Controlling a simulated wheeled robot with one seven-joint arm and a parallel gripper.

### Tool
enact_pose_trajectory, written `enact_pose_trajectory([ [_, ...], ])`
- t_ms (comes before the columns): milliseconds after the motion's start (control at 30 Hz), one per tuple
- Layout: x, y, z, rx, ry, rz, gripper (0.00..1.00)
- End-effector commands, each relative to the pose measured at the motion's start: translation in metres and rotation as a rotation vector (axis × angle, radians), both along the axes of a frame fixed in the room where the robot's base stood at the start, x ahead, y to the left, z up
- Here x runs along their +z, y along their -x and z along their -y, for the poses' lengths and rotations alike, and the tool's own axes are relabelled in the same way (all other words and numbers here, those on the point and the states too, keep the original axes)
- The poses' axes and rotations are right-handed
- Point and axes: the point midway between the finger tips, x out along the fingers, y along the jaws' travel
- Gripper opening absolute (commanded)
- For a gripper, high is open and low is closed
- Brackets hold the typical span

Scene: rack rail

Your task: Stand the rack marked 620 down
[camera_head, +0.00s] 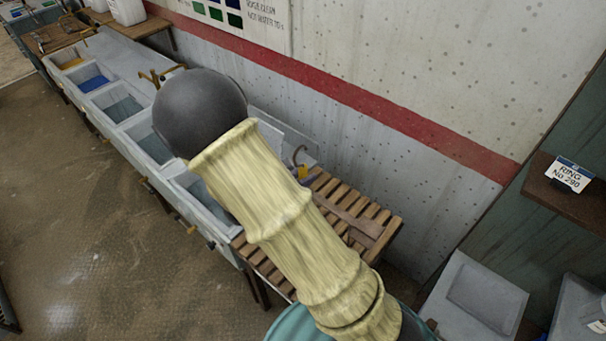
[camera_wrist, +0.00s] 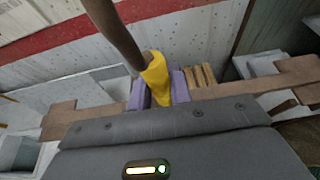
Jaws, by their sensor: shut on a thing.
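In the wrist view my gripper (camera_wrist: 160,92), with lilac fingers, is shut on the yellow sleeve (camera_wrist: 155,72) of a brown rack (camera_wrist: 225,90). A brown stem rises from the sleeve, and a notched bar spreads to both sides behind the fingers. In the head view part of the brown rack (camera_head: 362,228) shows over the slatted bench (camera_head: 327,188), with its curved hook above the sleeve. My arm hides much of it there. No 620 mark is readable, and I cannot tell whether the rack touches the slats.
A row of grey sinks (camera_head: 122,108), some with blue liquid, runs along the wall from the slatted bench toward the upper left. A grey lidded bin (camera_head: 478,298) stands at lower right, below a shelf tagged RING No 290 (camera_head: 569,174). The floor (camera_head: 90,235) at left is clear.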

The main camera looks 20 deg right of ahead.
Motion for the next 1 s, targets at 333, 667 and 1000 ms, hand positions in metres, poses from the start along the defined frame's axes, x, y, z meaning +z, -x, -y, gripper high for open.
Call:
enact_pose_trajectory([
  [333, -0.035, 0.0, 0.0, 0.0, 0.002, 0.001, 0.0],
  [667, -0.062, 0.0, 0.0, 0.001, 0.002, 0.001, 0.0],
  [1000, -0.067, 0.0, 0.0, 0.001, 0.001, 0.001, 0.0],
])
